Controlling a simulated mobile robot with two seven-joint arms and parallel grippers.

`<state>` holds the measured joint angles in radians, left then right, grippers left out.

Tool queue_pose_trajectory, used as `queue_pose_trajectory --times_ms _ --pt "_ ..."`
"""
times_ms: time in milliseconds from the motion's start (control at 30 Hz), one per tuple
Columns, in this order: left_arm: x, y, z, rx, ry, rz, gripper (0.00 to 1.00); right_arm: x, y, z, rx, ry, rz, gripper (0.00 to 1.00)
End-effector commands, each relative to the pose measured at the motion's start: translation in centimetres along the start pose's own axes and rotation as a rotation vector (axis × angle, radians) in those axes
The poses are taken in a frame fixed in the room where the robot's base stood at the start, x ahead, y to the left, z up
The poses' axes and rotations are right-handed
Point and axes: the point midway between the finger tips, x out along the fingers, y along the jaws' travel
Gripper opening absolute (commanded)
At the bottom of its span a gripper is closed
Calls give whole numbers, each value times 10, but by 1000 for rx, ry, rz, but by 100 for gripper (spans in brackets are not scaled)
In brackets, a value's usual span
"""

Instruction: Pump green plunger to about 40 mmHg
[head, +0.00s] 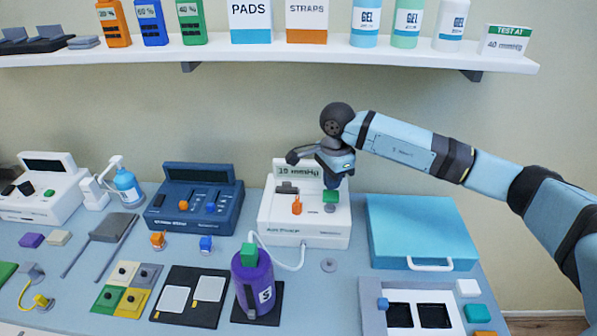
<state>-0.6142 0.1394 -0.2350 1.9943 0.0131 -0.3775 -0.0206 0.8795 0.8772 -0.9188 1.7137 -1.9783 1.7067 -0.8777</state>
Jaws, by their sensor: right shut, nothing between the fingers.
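The white pump box (285,228) stands on the table at the middle, with a display (298,171) that reads about 10 or 19 mmHg; the second digit is too small to be sure. The green plunger (330,197) is on its top right. My right gripper (334,183) is shut and empty, pointing down right above the plunger; I cannot tell whether it touches it. A white hose (300,257) runs from the box to a purple cuff (254,285) with a green top. My left gripper is not in view.
An orange lever (297,204) sits left of the plunger on the box. A blue device (197,195) is to the left, a light-blue case (420,228) to the right. The shelf (400,58) above holds bottles and a card (507,43) reading 40 mmHg.

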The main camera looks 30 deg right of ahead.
Motion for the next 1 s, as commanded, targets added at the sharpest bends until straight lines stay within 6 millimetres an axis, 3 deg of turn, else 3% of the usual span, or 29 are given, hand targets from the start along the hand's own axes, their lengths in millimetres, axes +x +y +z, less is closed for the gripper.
queue_pose_trajectory --times_ms 567,1000 --pt "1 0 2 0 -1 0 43 2 0 0 0 -1 0 0" --pt "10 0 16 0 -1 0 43 24 0 0 0 0 0 0"
